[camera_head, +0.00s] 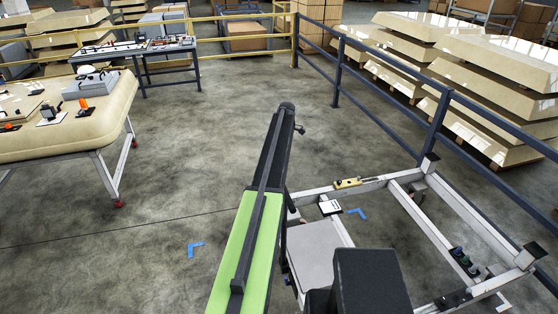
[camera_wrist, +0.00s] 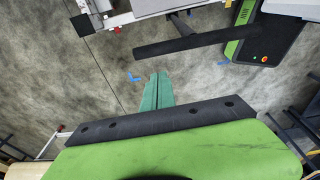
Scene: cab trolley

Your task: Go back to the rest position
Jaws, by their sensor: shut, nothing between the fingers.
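My gripper (camera_wrist: 158,90) shows in the wrist view as two teal fingers lying side by side, shut, with nothing between them. The fingers hang over bare grey floor, with small blue floor marks (camera_wrist: 137,77) just beyond them. In the head view my green and black arm reaches forward over the floor, left of the white trolley frame (camera_head: 478,210). I cannot make out the fingers in that view. In the wrist view, part of a white frame shows at the upper left and my green and black base at the upper right.
A beige padded table (camera_head: 60,140) stands at the left and a dark workbench (camera_head: 170,48) behind it. A dark railing (camera_head: 437,120) runs along the right, before stacked beige panels (camera_head: 500,75). A yellow device (camera_head: 347,183) sits on the trolley frame. The middle floor is clear.

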